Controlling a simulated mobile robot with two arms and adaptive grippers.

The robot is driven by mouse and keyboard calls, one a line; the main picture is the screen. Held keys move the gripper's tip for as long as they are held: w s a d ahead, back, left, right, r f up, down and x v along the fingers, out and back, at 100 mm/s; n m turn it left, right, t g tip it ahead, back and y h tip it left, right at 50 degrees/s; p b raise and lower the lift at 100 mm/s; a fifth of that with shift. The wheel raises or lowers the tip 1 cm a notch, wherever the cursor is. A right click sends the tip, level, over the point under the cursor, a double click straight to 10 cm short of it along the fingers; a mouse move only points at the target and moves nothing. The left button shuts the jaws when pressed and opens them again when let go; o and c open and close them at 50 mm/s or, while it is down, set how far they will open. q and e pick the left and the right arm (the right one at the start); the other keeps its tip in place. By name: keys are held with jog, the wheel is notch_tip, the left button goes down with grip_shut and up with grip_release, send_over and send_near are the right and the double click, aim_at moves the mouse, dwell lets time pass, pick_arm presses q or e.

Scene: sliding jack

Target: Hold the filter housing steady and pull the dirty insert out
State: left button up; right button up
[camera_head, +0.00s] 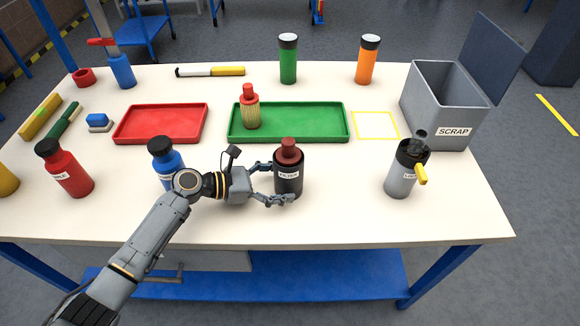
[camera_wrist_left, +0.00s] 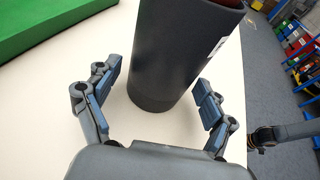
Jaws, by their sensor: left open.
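The filter housing (camera_head: 289,183) is a dark cylinder with a white FILTER label, upright near the table's front middle. The insert (camera_head: 289,150), with a dark red cap, sits in the housing's top and sticks out above it. My left gripper (camera_head: 278,183) is open, coming in from the left with its fingers on either side of the housing's lower part. In the left wrist view the housing (camera_wrist_left: 175,55) stands between the open fingers (camera_wrist_left: 155,100), with gaps visible. Another insert with a red cap and pale pleated body (camera_head: 250,108) stands in the green tray.
The green tray (camera_head: 335,137) and red tray (camera_head: 120,137) lie behind. A grey SCRAP bin (camera_head: 452,108) with raised lid stands at the back right. A grey canister (camera_head: 402,178) stands right; blue (camera_head: 165,158) and red (camera_head: 68,172) bottles stand left. Table between housing and canister is clear.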

pick_arm(q)
jog(key=shift+w+d+f, duration=0.15)
jog(key=shift+d+f, duration=0.05)
jog(key=shift+d, duration=0.25)
jog(key=c, duration=0.9)
jog(key=shift+o, duration=0.2)
